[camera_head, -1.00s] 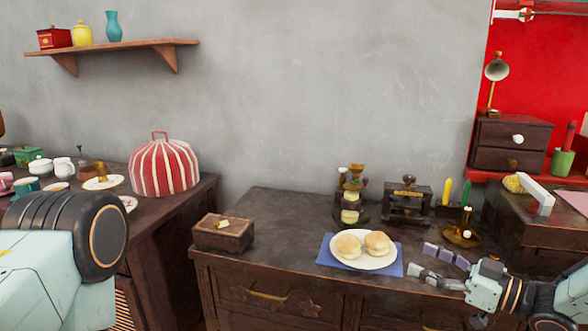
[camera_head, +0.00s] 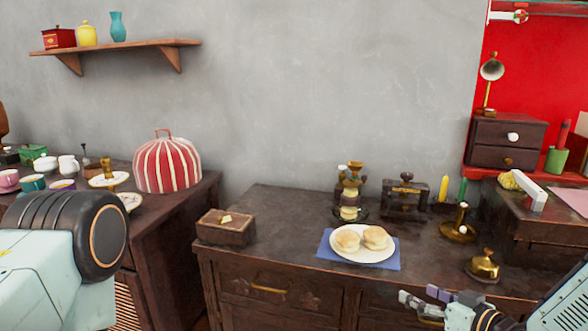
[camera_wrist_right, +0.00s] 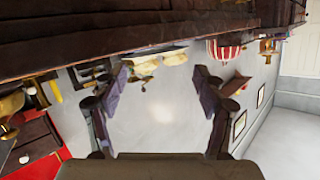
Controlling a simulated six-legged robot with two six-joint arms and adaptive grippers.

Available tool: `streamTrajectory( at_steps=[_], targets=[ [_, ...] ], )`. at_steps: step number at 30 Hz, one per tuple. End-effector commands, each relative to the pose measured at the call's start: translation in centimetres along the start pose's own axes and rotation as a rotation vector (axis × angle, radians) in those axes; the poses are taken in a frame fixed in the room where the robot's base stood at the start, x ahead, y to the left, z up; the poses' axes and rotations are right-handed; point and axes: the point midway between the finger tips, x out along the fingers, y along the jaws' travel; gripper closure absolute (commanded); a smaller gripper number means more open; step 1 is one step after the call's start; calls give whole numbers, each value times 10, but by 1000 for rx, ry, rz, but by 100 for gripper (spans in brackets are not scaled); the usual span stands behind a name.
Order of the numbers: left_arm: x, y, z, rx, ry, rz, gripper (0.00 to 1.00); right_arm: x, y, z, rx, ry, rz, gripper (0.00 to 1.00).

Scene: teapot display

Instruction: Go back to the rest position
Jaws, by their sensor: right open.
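My right gripper (camera_head: 430,298) is low at the right in the head view, in front of the dark cabinet's front edge. It is open and empty. In the right wrist view its two fingers (camera_wrist_right: 160,90) stand wide apart with nothing between them. My left arm fills the lower left of the head view; its gripper is out of view. The dark wooden cabinet (camera_head: 290,215) is in the middle. On it, a white plate (camera_head: 363,258) with two buns (camera_head: 361,239) rests on a blue cloth (camera_head: 325,252).
A brass bell-shaped object (camera_head: 484,266) stands near the right gripper, with a brass candle holder (camera_head: 459,226) behind it. A wooden box (camera_head: 226,232) sits at the cabinet's left. A striped tea cosy (camera_head: 167,165) stands on the left table. The cabinet top's left middle is clear.

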Motion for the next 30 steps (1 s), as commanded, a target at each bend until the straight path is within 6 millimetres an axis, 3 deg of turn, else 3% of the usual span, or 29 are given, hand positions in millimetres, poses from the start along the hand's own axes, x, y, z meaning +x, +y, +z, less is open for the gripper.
streamTrajectory(
  at_steps=[1, 5, 8, 12, 15, 18, 22, 30],
  targets=[
    [-2, 0, 0, 0, 0, 0, 61, -4, -10, 26, 44, -77, 34, 29],
    [-5, 0, 0, 0, -1, 0, 61, -28, -35, 98, 158, -301, 146, 29],
    [-8, 0, 0, 0, -1, 0, 61, -61, -58, 151, 225, -483, 225, 29],
    [-11, 0, 0, 0, -1, 0, 61, -121, -92, 213, 288, -729, 324, 29],
    [-14, 0, 0, 0, -1, 0, 61, -171, -115, 246, 313, -897, 389, 29],
    [-17, 0, 0, 0, -1, 0, 61, -217, -135, 268, 317, -1034, 440, 29],
    [-20, 0, 0, 0, -1, 0, 61, -257, -154, 283, 287, -1151, 452, 29],
    [-21, 0, 0, 0, -1, 0, 61, -263, -158, 287, 271, -1173, 441, 29]
  ],
)
